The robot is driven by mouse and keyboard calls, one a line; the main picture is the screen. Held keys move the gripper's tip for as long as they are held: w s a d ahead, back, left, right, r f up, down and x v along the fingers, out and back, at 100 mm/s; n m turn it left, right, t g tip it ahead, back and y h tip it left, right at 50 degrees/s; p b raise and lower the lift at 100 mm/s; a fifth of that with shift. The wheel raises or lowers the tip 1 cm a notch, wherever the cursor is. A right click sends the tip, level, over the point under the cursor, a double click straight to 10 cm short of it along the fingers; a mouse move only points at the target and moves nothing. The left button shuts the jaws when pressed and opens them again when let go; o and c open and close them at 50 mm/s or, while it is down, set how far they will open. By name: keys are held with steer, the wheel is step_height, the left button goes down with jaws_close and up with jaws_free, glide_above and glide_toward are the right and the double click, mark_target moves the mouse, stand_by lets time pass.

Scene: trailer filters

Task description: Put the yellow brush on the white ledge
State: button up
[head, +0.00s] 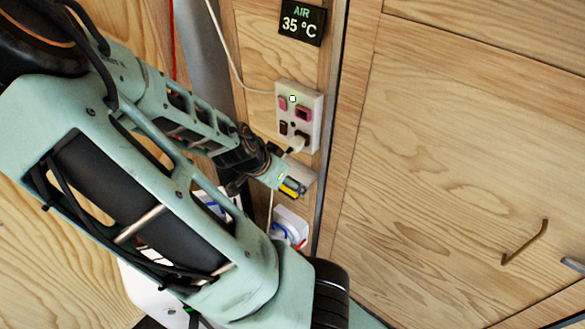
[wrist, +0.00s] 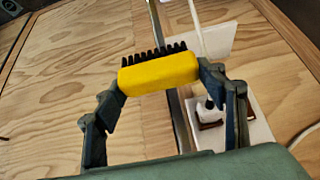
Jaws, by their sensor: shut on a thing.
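My gripper (wrist: 162,78) is shut on the yellow brush (wrist: 158,72), one finger at each end, in the wrist view. The brush's black bristles point up in that picture, away from my palm. In the head view the yellow brush (head: 292,187) shows small at the end of my gripper (head: 280,178). The white ledge (head: 306,176) is just beside it, below the socket panel, partly hidden by my gripper. In the wrist view the white ledge (wrist: 215,42) shows behind and right of the brush. The brush looks apart from it; the exact gap is unclear.
A white socket panel (head: 312,112) with plugs and a cable is above the ledge. A white box (head: 290,226) with blue and red marks is below. A dark temperature display (head: 302,22) hangs higher up. A wooden cabinet front (head: 450,130) with a handle fills the right.

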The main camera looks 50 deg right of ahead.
steer(key=shift+d+r, duration=0.4)
steer(key=shift+r, duration=0.3)
steer(key=shift+w+d, duration=0.1)
steer(key=shift+d, duration=0.1)
steer(key=w+d+f+b, duration=0.2)
steer(key=w+d+f, duration=0.2)
steer(key=w+d, duration=0.15)
glide_toward(300, 172)
steer(key=shift+w+a+r, duration=0.15)
steer(key=shift+w+a, duration=0.05)
steer(key=shift+w, duration=0.25)
steer(key=shift+w+a+r, duration=0.1)
steer(key=shift+w+a, duration=0.1)
steer(key=shift+w, duration=0.25)
steer(key=shift+w+d+f, duration=0.2)
steer(key=shift+w+f, duration=0.1)
steer(key=shift+f, duration=0.1)
steer(key=shift+w+d+f, duration=0.1)
steer(key=shift+f, duration=0.85)
steer(key=shift+w+d+f, duration=0.1)
steer(key=shift+f, duration=0.85)
steer(key=shift+f, duration=0.1)
steer(key=o, duration=1)
